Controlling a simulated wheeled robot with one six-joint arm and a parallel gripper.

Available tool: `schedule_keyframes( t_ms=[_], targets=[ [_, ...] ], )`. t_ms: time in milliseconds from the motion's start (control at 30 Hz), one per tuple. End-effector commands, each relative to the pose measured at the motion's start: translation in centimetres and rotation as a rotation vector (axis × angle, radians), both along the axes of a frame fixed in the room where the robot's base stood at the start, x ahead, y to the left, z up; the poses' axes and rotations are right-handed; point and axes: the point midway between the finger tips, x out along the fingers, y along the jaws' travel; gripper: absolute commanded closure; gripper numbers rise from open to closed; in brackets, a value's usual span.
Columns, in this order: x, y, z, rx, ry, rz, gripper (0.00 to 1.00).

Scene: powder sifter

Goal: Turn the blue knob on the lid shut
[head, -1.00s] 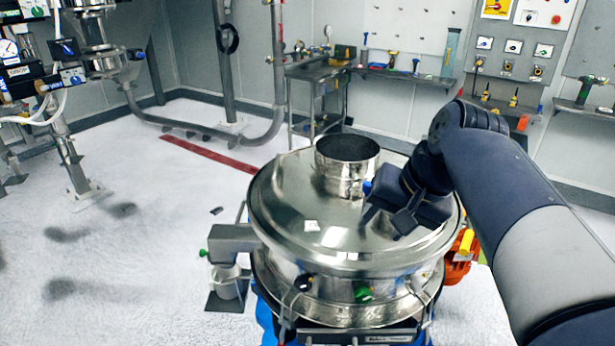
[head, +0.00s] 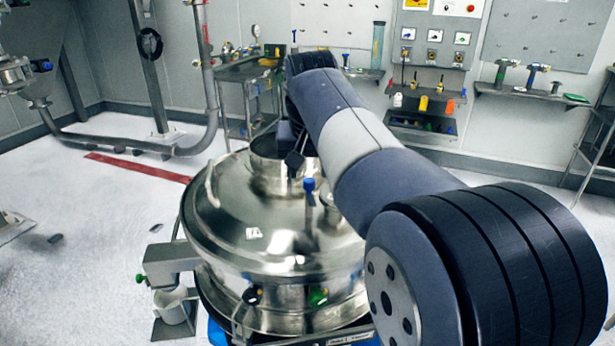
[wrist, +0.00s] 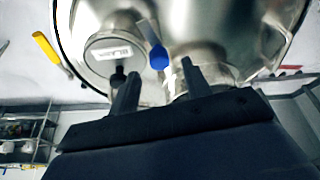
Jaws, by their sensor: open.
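The blue knob (head: 309,185) stands upright on the polished steel lid (head: 235,215), at the lid's right part in the head view. In the wrist view the blue knob (wrist: 159,57) sits at the end of a pale stem, just past the fingertips and between them in the picture. My gripper (wrist: 156,74) is open with nothing between its fingers. In the head view my gripper (head: 292,158) is partly hidden by my arm and appears behind the knob, near the lid's collar. The knob looks apart from both fingers.
The open steel collar (head: 268,172) rises from the lid close to my gripper. A round labelled port (wrist: 112,52) lies beside the knob. A yellow handle (wrist: 45,48) is at the lid's edge.

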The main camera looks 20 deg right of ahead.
Motion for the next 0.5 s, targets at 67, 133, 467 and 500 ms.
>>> schedule_keyframes(
  t_ms=[67,133,467,500],
  targets=[
    [0.4,-0.2,-1.2,0.001,0.003,0.0,0.54],
    [0.7,-0.3,-2.0,0.001,0.002,0.0,0.54],
    [1.1,-0.5,-3.0,0.0,-0.001,0.0,0.54],
    [1.1,-0.5,-3.0,0.0,-0.001,0.0,0.54]
  ],
)
